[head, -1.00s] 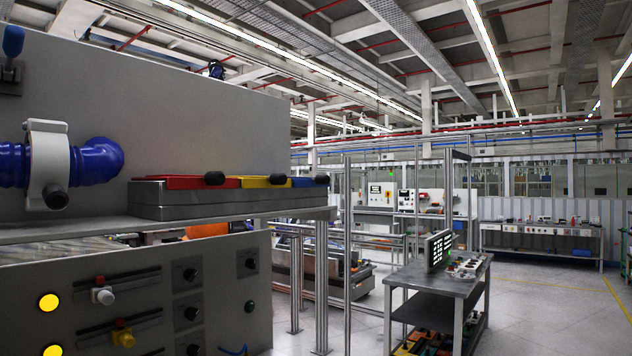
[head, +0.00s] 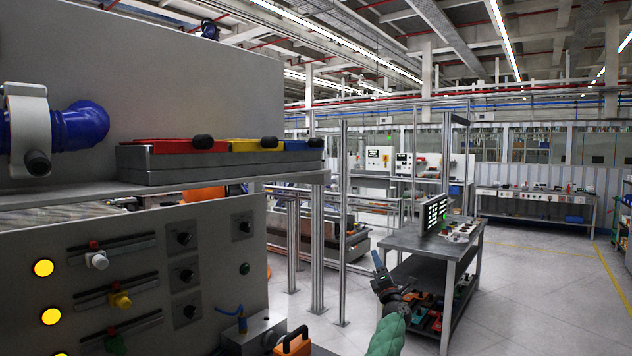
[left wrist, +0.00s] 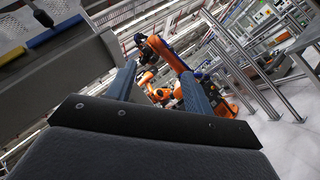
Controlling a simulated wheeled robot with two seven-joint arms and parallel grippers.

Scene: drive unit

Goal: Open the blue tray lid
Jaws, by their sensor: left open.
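The blue tray lid (head: 292,146) is the rightmost of a row of three lids on a grey tray block (head: 220,166). It lies flat and shut, with a black knob (head: 315,142) at its right end. The blue lid also shows at the top left of the left wrist view (left wrist: 60,9). My left gripper (head: 379,263) is open and empty, below and to the right of the lid, apart from it. Its two fingers stand wide apart in the left wrist view (left wrist: 158,87). My right gripper is not in view.
Red (head: 170,146) and yellow (head: 255,145) lids lie beside the blue one. The trays rest on a shelf (head: 80,193) above a knob panel (head: 150,260). Metal posts (head: 317,250) and a cart (head: 440,238) stand to the right. An orange robot arm (left wrist: 170,60) is beyond my fingers.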

